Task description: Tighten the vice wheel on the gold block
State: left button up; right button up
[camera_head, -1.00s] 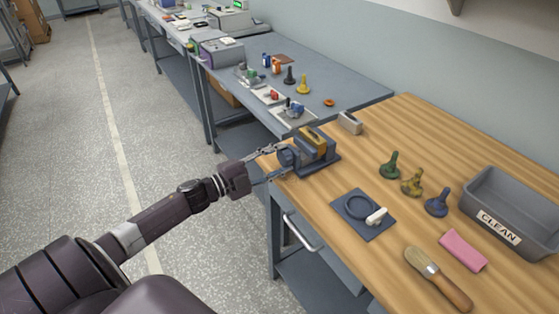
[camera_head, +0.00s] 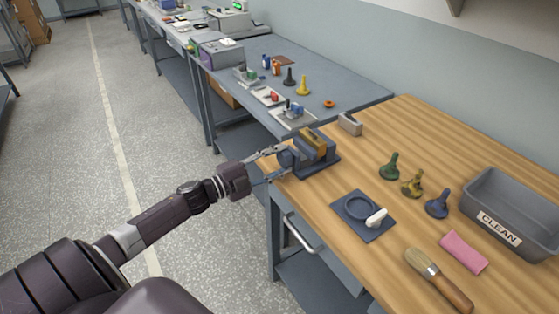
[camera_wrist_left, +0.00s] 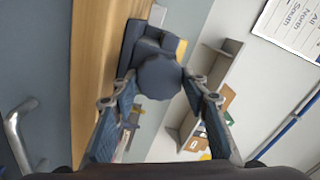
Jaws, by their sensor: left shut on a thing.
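The vice (camera_head: 318,160) is a grey-blue block on a base plate at the far left corner of the wooden bench. The gold block (camera_head: 314,141) sits between its jaws at the top. The vice wheel (camera_head: 287,158) is dark blue-grey and faces left, over the bench edge. My left gripper (camera_head: 279,162) is shut on the wheel, with one finger on each side of its rim. My right gripper is not in view.
On the wooden bench stand a small grey-white block (camera_head: 350,124), a dark mat (camera_head: 378,232) with a ring, green (camera_head: 390,168), gold (camera_head: 412,184) and blue (camera_head: 437,204) bobbin-like pieces, a pink cloth (camera_head: 463,252), a brush (camera_head: 438,280) and a grey CLEAN bin (camera_head: 526,205).

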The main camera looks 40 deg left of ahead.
pick_arm(q)
jog(key=shift+f, duration=0.1)
dwell(0.5)
jog(key=o, duration=1.2)
jog(key=shift+c, duration=0.2)
jog(key=v, duration=1.2)
